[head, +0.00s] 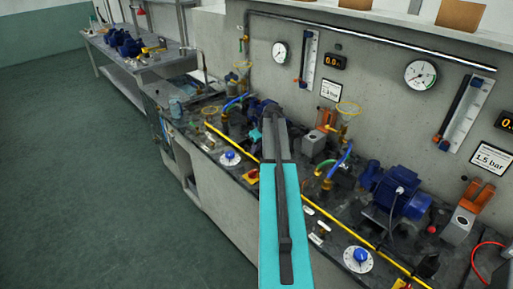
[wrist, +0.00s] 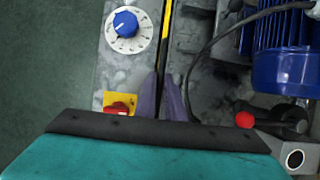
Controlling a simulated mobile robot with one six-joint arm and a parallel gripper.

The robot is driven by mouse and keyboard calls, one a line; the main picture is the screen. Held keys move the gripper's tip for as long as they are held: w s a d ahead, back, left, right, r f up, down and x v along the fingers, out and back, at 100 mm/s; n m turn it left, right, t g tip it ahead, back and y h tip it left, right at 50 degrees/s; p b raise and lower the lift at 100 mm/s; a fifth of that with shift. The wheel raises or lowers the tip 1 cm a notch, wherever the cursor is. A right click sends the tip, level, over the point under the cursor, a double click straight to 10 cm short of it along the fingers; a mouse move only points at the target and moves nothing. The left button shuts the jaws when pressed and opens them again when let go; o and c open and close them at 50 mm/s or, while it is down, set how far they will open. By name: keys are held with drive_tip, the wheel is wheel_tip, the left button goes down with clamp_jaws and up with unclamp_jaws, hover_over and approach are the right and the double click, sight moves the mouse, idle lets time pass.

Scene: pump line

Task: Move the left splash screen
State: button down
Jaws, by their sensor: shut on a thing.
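The left splash screen shows as a thin yellow-topped strip (head: 232,143) along the front of the left pump station in the head view. In the wrist view its narrow yellow and dark edge (wrist: 167,22) runs up from between my fingers; its face cannot be made out. My gripper (wrist: 161,98) is shut on this edge, pointing down. Its two grey-purple fingers lie right of the red knob (wrist: 118,108) and below the blue dial (wrist: 126,22). In the head view my teal arm covers the fingers and part of the strip.
A blue motor (wrist: 286,48) with a cable stands right of the fingers, near a red ball-ended lever (wrist: 245,120). Another pump station with a blue motor (head: 402,190) lies to the right. Gauges hang on the wall. The green floor (head: 110,200) in front is clear.

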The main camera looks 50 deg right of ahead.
drive_tip(key=shift+f+b, duration=0.35)
drive_tip(key=shift+f, duration=0.95)
drive_tip(key=c, duration=1.7)
unclamp_jaws()
drive_tip(key=shift+f, duration=0.1)
drive_tip(key=shift+p+v, duration=2.2)
drive_tip(key=shift+v, duration=1.4)
